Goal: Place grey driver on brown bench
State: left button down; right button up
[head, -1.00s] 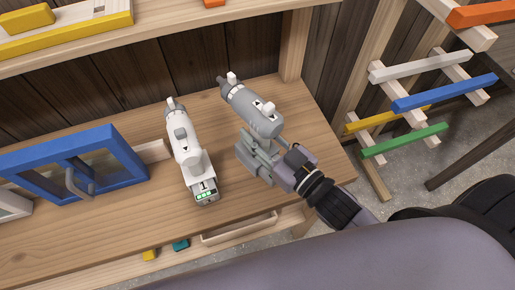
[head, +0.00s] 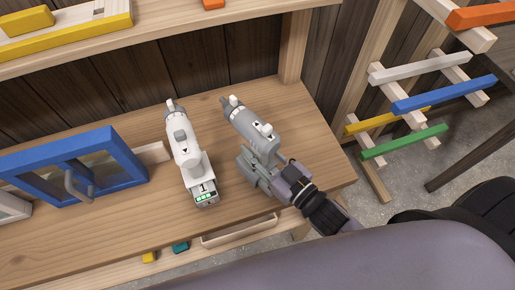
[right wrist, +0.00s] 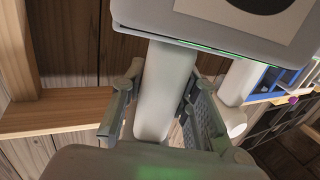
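The grey driver (head: 250,127) is in my right gripper (head: 262,168) over the right part of the brown bench (head: 100,235). Its chuck points to the upper left in the head view. In the right wrist view its handle (right wrist: 162,95) runs between the two fingers of my right gripper (right wrist: 160,108), which is shut on it. I cannot tell whether the driver touches the bench top. A white driver (head: 183,145) with a lit green indicator lies just left of it on the bench. My left gripper is not in view.
A shelf (head: 170,28) with yellow pieces runs above the back. A rack with coloured bars (head: 440,90) stands at right. Bare bench top shows around the drivers and toward the right edge.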

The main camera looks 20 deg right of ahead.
jog(key=o, duration=0.4)
jog(key=shift+r, duration=0.1)
jog(key=b+v, duration=0.3)
jog(key=v, duration=0.9)
